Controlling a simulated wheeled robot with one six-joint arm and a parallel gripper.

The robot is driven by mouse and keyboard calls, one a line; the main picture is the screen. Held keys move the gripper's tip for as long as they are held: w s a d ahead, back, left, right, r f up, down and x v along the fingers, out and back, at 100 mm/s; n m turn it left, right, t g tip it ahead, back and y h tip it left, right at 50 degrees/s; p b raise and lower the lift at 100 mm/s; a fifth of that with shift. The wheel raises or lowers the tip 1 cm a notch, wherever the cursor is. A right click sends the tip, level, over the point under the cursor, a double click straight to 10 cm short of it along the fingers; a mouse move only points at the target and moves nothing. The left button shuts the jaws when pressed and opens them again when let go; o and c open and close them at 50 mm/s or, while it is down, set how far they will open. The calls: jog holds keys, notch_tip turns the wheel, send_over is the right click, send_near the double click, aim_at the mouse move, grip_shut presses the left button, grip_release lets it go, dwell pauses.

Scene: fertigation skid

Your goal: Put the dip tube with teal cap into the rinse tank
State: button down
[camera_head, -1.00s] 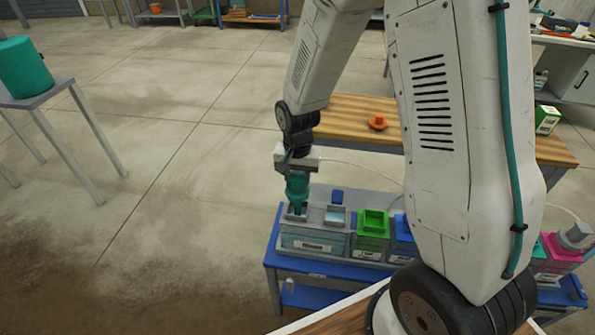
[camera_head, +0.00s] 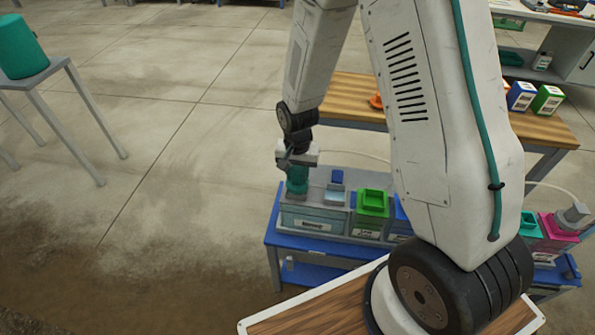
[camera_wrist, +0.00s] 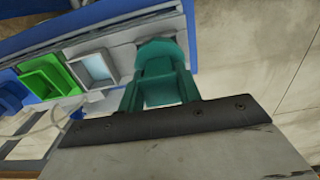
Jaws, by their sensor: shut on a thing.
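My gripper (camera_head: 297,157) points down over the left end of the rinse tank (camera_head: 312,218), a pale teal box with a grey lid and a white label. It is shut on the teal cap of the dip tube (camera_head: 297,181), which also shows in the wrist view (camera_wrist: 160,80). The cap sits at the level of the tank lid, over its left opening. The tube below the cap is hidden, so I cannot tell how deep it reaches. A second, square opening (camera_head: 336,193) in the lid is uncovered beside the cap.
A green-topped tank (camera_head: 372,204) and a blue one stand right of the rinse tank on the blue skid (camera_head: 340,252). Teal and magenta tanks stand farther right. A wooden bench (camera_head: 345,97) is behind.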

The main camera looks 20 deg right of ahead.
jog(key=c, duration=0.9)
grip_release()
jog(key=shift+r, duration=3.9)
